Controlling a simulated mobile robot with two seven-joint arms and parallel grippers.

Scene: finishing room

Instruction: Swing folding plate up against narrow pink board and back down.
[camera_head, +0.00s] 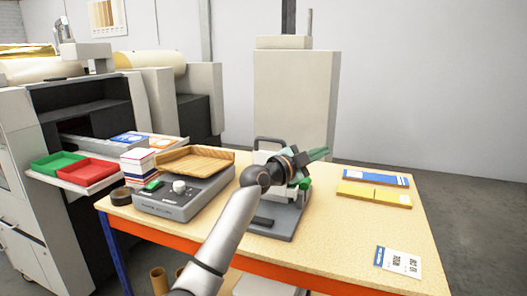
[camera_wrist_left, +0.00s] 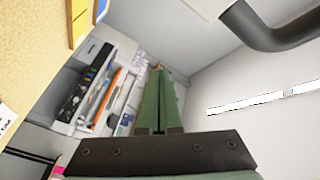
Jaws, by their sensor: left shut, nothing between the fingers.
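My left gripper (camera_head: 320,153) has green fingers, which are closed together with nothing between them. The device's base (camera_head: 292,222) shows below my wrist. A pale upright part (camera_head: 262,157) with a grey handle (camera_head: 268,139) shows behind my wrist; I cannot tell if it is the folding plate. In the left wrist view, the closed fingers (camera_wrist_left: 159,72) point away, and a dark bent bar (camera_wrist_left: 285,32) crosses the upper right. No narrow pink board can be made out clearly. My right gripper is not in view.
A grey machine (camera_head: 181,200) with a wooden tray (camera_head: 196,158) stands on the table's left. A blue pack (camera_head: 376,178), a yellow pack (camera_head: 374,194) and a label card (camera_head: 398,262) lie on the right.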

